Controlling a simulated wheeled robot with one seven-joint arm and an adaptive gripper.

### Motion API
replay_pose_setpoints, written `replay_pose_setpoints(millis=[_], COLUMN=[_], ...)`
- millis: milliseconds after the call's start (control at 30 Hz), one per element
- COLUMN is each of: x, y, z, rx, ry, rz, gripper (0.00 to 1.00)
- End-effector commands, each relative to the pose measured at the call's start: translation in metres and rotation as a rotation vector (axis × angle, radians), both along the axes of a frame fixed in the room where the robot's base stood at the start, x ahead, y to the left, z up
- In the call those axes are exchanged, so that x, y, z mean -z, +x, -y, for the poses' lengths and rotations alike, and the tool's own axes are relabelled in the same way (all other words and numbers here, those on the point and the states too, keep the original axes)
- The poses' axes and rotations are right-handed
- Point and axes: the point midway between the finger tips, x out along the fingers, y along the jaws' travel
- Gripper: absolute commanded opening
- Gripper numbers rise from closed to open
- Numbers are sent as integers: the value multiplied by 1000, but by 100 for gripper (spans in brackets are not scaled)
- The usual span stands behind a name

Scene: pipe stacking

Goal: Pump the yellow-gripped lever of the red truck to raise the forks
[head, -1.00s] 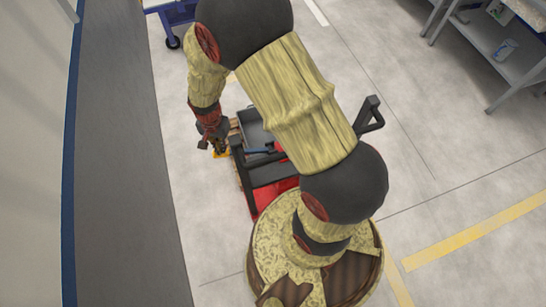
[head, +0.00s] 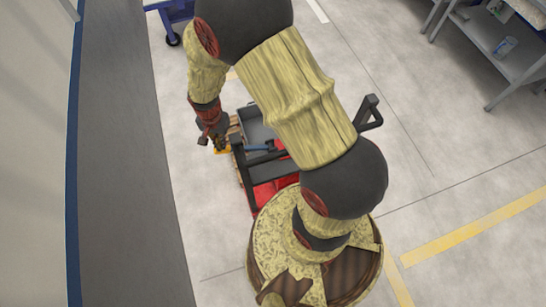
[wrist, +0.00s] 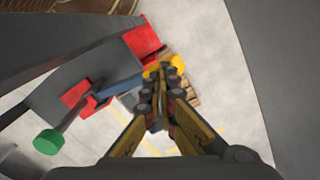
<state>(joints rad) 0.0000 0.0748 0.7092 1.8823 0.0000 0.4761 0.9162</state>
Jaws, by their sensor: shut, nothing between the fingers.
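The red truck (head: 268,190) stands beside my base, partly hidden by my arm in the head view. Its red parts (wrist: 143,38) and dark body also show in the wrist view. The yellow grip (head: 222,151) is at the truck's left side, right by my gripper (head: 212,142). In the wrist view the yellow grip (wrist: 153,69) shows just beyond the fingertips of my gripper (wrist: 168,80), which are together with nothing held between them. I cannot tell whether the fingers touch the grip. The forks cannot be made out clearly.
A green knob (wrist: 48,142) on a rod sticks out at the left of the wrist view. A wooden pallet (wrist: 187,93) lies behind the fingertips. A black handle (head: 371,112) stands right of my arm. A grey shelf (head: 490,55) is far right. Floor at right is clear.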

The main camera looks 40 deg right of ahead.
Motion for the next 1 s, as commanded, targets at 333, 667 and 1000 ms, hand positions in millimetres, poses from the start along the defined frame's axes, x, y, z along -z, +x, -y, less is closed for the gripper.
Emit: replay_pose_setpoints(millis=[333, 667, 1000], x=[38, 71, 105], y=[0, 0, -1], z=[0, 0, 0], rx=[0, 0, 0], ry=[0, 0, 0], rz=[-1, -1, -1], gripper=[0, 0, 0])
